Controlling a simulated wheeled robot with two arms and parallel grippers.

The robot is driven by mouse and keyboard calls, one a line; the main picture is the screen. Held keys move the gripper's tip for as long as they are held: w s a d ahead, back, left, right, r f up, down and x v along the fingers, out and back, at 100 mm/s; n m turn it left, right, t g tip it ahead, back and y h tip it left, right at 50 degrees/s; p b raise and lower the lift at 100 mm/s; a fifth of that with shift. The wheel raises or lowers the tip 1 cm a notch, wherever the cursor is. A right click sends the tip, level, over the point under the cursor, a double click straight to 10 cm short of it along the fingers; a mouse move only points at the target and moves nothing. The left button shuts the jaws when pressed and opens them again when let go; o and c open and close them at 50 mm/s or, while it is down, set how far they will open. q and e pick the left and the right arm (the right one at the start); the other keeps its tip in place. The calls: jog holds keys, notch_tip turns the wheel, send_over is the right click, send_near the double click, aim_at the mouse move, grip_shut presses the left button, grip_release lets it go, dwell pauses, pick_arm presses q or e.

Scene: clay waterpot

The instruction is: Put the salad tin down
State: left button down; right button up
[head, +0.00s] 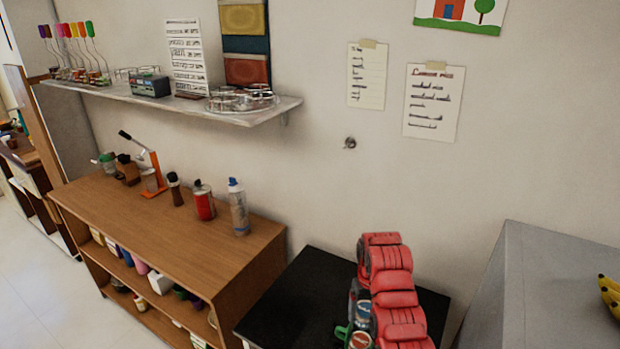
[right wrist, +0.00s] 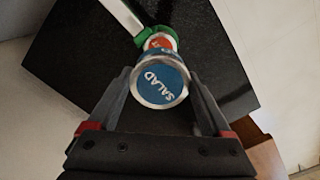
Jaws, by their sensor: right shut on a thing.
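The salad tin (right wrist: 160,82) shows in the right wrist view with its round blue end, marked SALAD, toward the camera. My right gripper (right wrist: 160,76) has one finger on each side of it and is shut on it. In the head view my right arm hangs over the black-topped table (head: 290,300) and hides most of the gripper. Tins with coloured labels (head: 362,311) show beside the arm there; I cannot tell which is the salad tin. Whether the held tin touches the table is unclear. My left gripper is not in view.
A green object (right wrist: 155,35) and an orange-and-white labelled thing (right wrist: 160,42) lie just beyond the tin. The black top is bare on its left. A wooden shelf unit (head: 180,230) with bottles stands left; a grey surface (head: 550,290) with bananas (head: 609,292) is right.

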jog(key=shift+w+d+b, duration=0.2)
jog(key=shift+w+b, duration=0.15)
jog(key=shift+b, duration=0.05)
jog(key=r+b, duration=0.2)
jog(key=w+a+r+m+b, duration=0.1)
jog(key=r+b, duration=0.2)
jog(key=a+r+m+b, duration=0.1)
jog(key=r+b, duration=0.2)
jog(key=shift+w+a+r, duration=0.1)
jog(key=shift+w+a, duration=0.05)
jog(key=shift+s+a+r, duration=0.15)
jog(key=shift+s+a, duration=0.2)
jog(key=shift+r, duration=0.1)
